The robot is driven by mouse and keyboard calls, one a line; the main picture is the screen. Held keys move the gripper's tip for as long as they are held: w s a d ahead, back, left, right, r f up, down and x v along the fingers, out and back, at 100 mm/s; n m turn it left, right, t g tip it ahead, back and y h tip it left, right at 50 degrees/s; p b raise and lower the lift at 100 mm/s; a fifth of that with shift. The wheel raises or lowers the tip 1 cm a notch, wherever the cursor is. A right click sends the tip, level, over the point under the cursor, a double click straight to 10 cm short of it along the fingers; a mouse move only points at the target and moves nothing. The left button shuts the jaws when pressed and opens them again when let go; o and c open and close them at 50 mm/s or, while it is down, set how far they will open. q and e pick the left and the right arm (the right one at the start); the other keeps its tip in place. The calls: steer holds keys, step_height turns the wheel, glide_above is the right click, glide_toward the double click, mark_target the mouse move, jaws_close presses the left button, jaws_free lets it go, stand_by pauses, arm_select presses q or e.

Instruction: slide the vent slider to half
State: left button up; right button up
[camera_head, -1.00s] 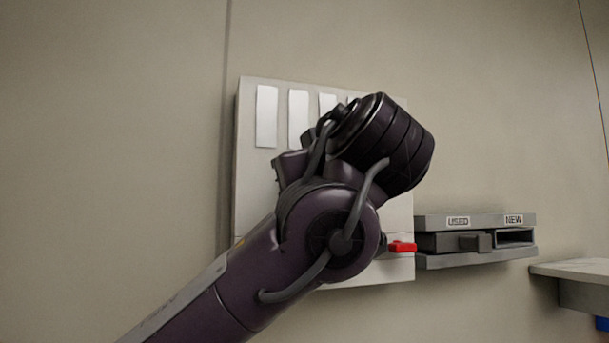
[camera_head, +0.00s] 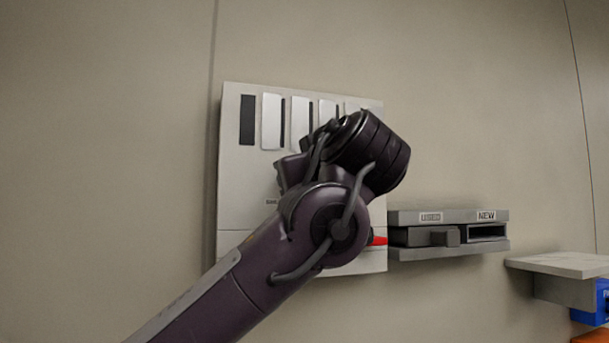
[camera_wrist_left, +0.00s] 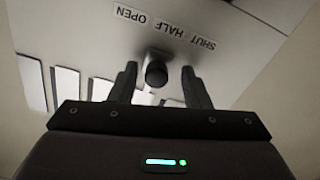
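A pale vent panel (camera_head: 240,235) is fixed to the wall. Its leftmost slot shows dark; white slats (camera_head: 271,122) have thin dark gaps to their right. In the left wrist view, a dark round slider knob (camera_wrist_left: 157,73) sits near an upside-down label strip (camera_wrist_left: 170,29) reading SHUT, HALF, OPEN. The knob looks roughly lined up with HALF. My left gripper (camera_wrist_left: 159,84) is open, with one finger on each side of the knob and visible gaps between. In the head view, my left arm hides the knob and the gripper. My right gripper is not in view.
A red piece (camera_head: 379,240) shows at the panel's lower right, partly behind my arm. Right of it, a grey wall holder (camera_head: 447,252) has USED and NEW labels. A pale shelf (camera_head: 560,264) and a blue bin (camera_head: 592,313) stand farther right.

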arm_select(q)
steer(key=b+v, duration=0.4)
steer(key=v, duration=0.3)
steer(key=shift+s+d, duration=0.25)
steer(key=shift+d, duration=0.15)
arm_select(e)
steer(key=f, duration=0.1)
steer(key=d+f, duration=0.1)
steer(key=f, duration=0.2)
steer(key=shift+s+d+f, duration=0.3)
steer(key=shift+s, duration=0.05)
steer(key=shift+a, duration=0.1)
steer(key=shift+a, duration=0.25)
